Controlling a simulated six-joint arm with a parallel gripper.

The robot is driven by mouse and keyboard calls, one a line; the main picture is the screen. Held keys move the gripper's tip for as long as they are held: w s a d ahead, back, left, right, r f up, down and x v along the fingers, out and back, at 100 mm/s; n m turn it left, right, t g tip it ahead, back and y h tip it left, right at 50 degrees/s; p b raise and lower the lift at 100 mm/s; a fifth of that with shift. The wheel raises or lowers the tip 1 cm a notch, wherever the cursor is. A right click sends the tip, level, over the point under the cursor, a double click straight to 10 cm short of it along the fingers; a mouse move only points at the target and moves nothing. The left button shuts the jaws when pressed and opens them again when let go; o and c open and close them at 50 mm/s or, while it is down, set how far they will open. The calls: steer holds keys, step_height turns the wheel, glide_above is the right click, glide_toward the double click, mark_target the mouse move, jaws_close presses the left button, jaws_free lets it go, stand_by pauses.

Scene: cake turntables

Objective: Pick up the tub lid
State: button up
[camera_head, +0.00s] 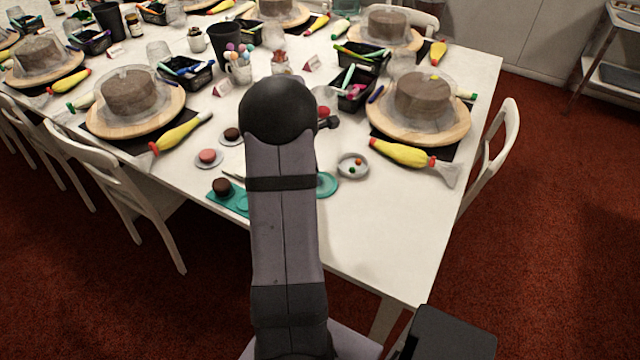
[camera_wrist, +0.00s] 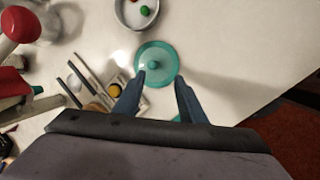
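The tub lid is a round teal disc with a small knob at its middle. It lies flat on the white table (camera_head: 372,245). In the head view the tub lid (camera_head: 328,185) is partly hidden behind my arm. In the wrist view the tub lid (camera_wrist: 166,58) shows just beyond my fingertips, with its knob a little left of the midline between them. My gripper (camera_wrist: 160,78) is open and empty, its two dark blue fingers spread apart. I cannot tell its exact height above the lid.
A small round dish (camera_head: 352,166) with coloured bits stands right behind the lid. A teal tray (camera_head: 240,203) with a chocolate cake is to the left. A yellow piping bag (camera_head: 403,153) and a cake turntable (camera_head: 440,133) lie farther right. The front right tabletop is clear.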

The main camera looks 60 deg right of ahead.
steer(key=n, duration=0.3)
steer(key=d+n, duration=0.1)
steer(key=n, duration=0.6)
steer(key=shift+w+d+r+n+h, duration=0.15)
steer(key=shift+w+r+n+h, duration=0.15)
steer(key=shift+w+r, duration=0.1)
steer(key=shift+f, duration=0.1)
steer(key=shift+p+x, duration=0.45)
steer(key=shift+x, duration=3.15)
jaws_close()
